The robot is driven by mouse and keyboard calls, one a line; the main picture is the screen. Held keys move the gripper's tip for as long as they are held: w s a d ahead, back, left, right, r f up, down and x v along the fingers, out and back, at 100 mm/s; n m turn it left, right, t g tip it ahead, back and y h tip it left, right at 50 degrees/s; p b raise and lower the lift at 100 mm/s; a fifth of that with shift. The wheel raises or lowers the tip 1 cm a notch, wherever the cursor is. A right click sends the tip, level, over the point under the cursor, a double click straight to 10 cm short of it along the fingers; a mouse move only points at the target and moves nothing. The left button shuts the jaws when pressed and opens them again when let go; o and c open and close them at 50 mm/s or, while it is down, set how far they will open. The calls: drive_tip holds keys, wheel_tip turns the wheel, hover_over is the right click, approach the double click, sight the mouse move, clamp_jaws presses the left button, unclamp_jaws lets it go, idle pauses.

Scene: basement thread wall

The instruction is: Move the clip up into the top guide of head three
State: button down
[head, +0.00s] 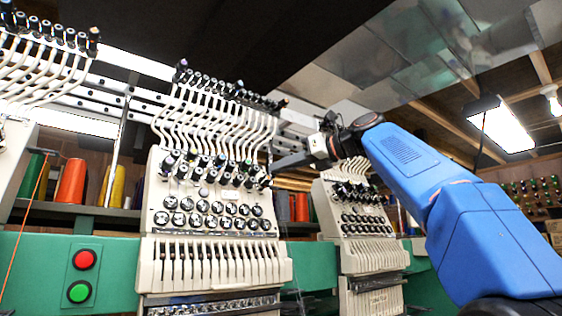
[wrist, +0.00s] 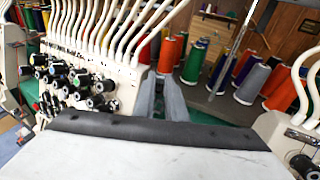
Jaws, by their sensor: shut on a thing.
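My gripper (head: 278,163) reaches in from the right at the right edge of the middle embroidery head (head: 205,215), level with its upper knobs. In the wrist view the two grey fingers of my gripper (wrist: 161,82) are close together, shut on the clip. The clip itself is too small or hidden to make out. Bent white thread tubes (head: 215,125) rise from the middle head to a top row of black guides (head: 225,88). They also fill the upper left of the wrist view (wrist: 110,25). I cannot tell which guide is the top guide of head three.
Another head (head: 360,215) stands right of my gripper, with a gap between the heads. Thread cones (wrist: 225,65) stand on a shelf behind. A green beam (head: 30,265) carries a red button (head: 84,260) and a green button (head: 79,291). An orange thread (head: 25,215) hangs at left.

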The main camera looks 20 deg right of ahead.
drive_tip(key=shift+f, duration=1.75)
drive_tip(key=shift+s, duration=0.1)
drive_tip(key=c, duration=1.7)
unclamp_jaws()
drive_tip(key=shift+d, duration=0.1)
drive_tip(key=v, duration=1.7)
drive_tip(key=shift+s+f, duration=0.1)
drive_tip(key=shift+s, duration=0.1)
drive_tip(key=shift+d, duration=0.1)
